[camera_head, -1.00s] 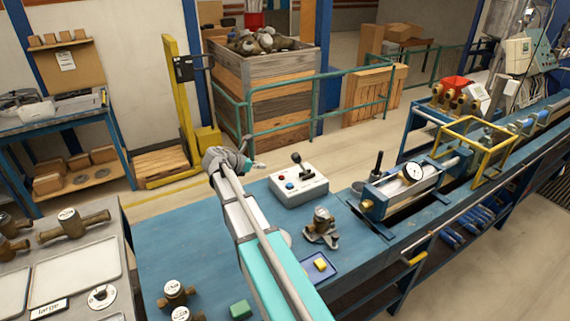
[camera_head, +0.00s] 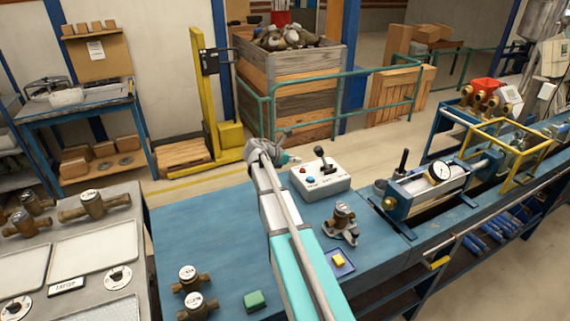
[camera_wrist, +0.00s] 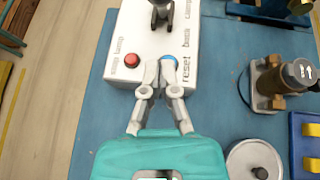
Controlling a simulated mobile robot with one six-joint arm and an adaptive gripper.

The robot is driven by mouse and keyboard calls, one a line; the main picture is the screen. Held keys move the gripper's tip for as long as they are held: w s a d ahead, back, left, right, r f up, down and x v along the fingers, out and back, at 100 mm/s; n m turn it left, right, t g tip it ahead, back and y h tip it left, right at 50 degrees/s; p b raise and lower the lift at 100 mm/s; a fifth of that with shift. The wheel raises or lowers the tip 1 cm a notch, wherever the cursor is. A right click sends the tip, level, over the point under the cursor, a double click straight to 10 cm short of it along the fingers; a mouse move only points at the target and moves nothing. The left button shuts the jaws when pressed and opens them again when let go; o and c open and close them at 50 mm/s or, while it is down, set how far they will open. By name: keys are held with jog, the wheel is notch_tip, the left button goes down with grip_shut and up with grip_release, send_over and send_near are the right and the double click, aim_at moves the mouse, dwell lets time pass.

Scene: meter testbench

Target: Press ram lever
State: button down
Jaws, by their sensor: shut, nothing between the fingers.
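A white control box (camera_head: 318,181) stands on the blue bench, with a black-knobbed lever (camera_head: 322,160) upright on its top. The box also shows in the wrist view (camera_wrist: 130,35), with the lever's base (camera_wrist: 162,12) at the top edge and its knob out of frame. A red button (camera_wrist: 132,60) sits left of my gripper and a blue button (camera_wrist: 169,60) lies at the fingertips, beside the word "reset". My gripper (camera_wrist: 160,73) is shut and empty over the near part of the box. In the head view my gripper (camera_head: 292,159) is at the box's left side. Contact cannot be told.
A brass meter on a clamp stand (camera_head: 343,219) stands right of my arm. A cylinder fixture with a gauge (camera_head: 430,190) lies further right. A yellow block on a blue tray (camera_head: 339,261) and a green block (camera_head: 255,300) flank my arm. The bench's left middle is clear.

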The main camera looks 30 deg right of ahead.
send_near(323, 160)
jog(key=f, duration=0.1)
jog(key=shift+w+d+r, duration=0.15)
jog(key=shift+w+d, duration=0.1)
jog(key=shift+d, duration=0.4)
jog(key=shift+w+d+r, duration=0.15)
jog(key=shift+w+d, duration=0.15)
jog(key=shift+d, duration=0.3)
